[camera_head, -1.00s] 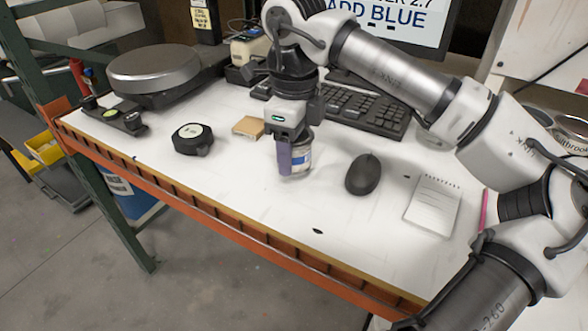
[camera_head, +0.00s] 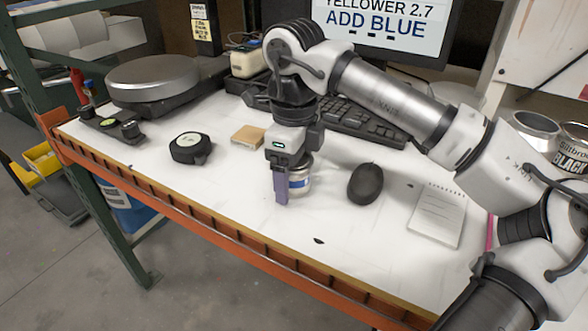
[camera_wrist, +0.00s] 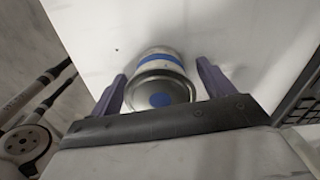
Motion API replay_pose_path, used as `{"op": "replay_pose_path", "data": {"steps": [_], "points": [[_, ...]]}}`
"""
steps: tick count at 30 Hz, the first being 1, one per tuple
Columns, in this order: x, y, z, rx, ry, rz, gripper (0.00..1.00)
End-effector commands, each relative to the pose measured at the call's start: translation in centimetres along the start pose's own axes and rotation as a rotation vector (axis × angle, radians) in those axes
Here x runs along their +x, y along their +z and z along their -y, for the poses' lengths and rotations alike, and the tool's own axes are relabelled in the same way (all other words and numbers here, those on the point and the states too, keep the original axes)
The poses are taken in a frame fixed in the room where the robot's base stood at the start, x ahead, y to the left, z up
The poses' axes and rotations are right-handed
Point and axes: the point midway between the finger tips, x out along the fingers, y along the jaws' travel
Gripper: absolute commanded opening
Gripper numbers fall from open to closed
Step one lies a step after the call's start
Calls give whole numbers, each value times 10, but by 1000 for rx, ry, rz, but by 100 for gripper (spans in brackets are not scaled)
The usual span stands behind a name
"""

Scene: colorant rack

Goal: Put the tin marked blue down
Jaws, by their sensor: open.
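The tin (camera_head: 301,183) has a silver body and a blue band, and stands upright on the white bench top, partly hidden behind a purple finger. In the wrist view the tin (camera_wrist: 163,66) shows a blue dot on its lid. My gripper (camera_head: 291,188) points down around it, with its fingers low by the bench. In the wrist view my gripper (camera_wrist: 160,86) is open, one finger on each side of the tin, with a visible gap at both sides.
A black mouse (camera_head: 365,184) sits right of the tin, with a notepad (camera_head: 437,214) beyond. A keyboard (camera_head: 362,122) lies behind. A tape measure (camera_head: 190,148) and a tan block (camera_head: 248,136) are to the left. The bench's orange front edge (camera_head: 200,221) is nearby. A monitor (camera_head: 385,25) reads "ADD BLUE".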

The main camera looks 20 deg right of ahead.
Motion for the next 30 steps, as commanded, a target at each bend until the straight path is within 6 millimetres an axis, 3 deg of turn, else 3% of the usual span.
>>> {"op": "replay_pose_path", "data": {"steps": [7,15,21,30], "points": [[-18,0,1,2,-2,-1,81],[-77,1,1,1,-3,0,81],[-111,0,1,1,-1,0,81],[-124,0,0,0,0,-1,81]]}}
